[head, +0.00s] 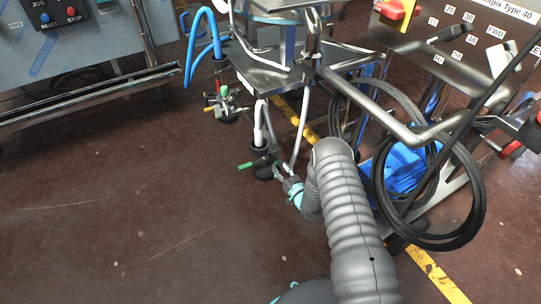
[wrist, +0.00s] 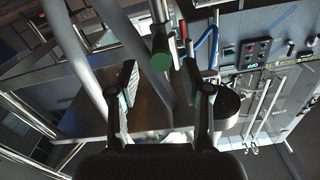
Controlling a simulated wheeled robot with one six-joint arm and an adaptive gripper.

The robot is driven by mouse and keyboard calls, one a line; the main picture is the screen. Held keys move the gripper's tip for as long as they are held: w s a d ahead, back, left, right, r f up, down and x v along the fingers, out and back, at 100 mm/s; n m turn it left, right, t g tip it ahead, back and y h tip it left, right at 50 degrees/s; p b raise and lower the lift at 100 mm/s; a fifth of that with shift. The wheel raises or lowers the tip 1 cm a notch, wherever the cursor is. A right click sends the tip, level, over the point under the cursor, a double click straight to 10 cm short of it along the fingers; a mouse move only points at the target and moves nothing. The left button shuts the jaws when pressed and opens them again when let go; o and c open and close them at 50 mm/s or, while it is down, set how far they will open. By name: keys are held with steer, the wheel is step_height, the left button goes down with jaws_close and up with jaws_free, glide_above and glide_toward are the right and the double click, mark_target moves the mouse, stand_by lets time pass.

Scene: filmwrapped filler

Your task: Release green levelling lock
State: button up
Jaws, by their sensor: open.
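A small green handle (head: 246,165), which looks like the green levelling lock, sticks out to the left low on the near leg of the steel stand. In the wrist view the round green end (wrist: 160,62) of a dark bar faces my camera, just beyond and between my fingertips. My gripper (wrist: 159,84) is open, with one finger on each side of that green end and nothing visibly held. In the head view my gripper (head: 276,164) is low beside the foot, to the right of the green handle. Contact cannot be told.
Another foot carries red, yellow and green handles (head: 224,92). Blue hoses (head: 190,50) hang behind. A black cable coil (head: 465,225) hangs on the cart frame at right. A control cabinet (head: 85,50) stands at left. The brown floor (head: 130,210) at front left is clear.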

mark_target(271, 156)
steer(key=x, duration=0.9)
steer(key=shift+s, duration=0.1)
jaws_close()
